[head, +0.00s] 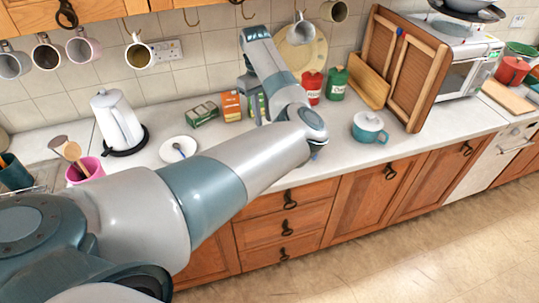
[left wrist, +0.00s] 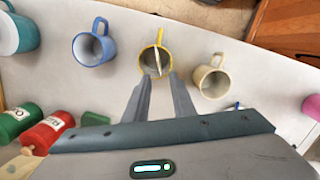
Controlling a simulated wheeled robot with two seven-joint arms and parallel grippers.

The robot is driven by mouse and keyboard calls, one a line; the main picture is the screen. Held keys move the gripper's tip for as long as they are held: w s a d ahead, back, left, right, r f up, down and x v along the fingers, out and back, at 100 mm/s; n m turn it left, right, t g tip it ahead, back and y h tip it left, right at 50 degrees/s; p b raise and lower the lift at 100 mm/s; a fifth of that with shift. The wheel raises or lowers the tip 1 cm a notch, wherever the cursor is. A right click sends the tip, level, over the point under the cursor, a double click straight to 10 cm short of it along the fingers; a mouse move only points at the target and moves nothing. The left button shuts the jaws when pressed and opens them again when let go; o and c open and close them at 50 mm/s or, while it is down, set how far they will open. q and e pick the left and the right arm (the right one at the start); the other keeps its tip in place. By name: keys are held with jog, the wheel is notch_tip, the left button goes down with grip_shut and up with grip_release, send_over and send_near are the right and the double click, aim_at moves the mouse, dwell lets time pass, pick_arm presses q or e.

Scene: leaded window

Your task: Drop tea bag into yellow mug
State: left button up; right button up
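The yellow mug (left wrist: 165,46) stands on the counter in the left wrist view, ahead of my left gripper (left wrist: 158,77). Its fingers are apart, one on each side of the near rim, and nothing shows gripped between them. A thin pale piece (left wrist: 157,62), perhaps the tea bag seen edge-on, shows inside the mug's mouth; I cannot tell how deep it sits. In the head view my left arm hides the yellow mug, and its gripper body (head: 249,84) is partly hidden near the tea boxes. My right gripper is not in view.
A blue mug (left wrist: 92,47) and a cream mug (left wrist: 211,80) stand on either side of the yellow one. A teal mug (head: 369,129), red canister (head: 311,88), green canister (head: 335,84) and tea boxes (head: 202,113) are also on the counter. A kettle (head: 117,122) stands left.

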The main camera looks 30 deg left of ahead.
pick_arm(q)
notch_tip(320, 180, up, 16)
jog(key=a+b, duration=0.2)
jog(key=b, duration=0.2)
jog(key=shift+w+r+b, duration=0.2)
jog(key=shift+w+b, duration=0.1)
jog(key=shift+f, duration=0.1)
dwell(0.7)
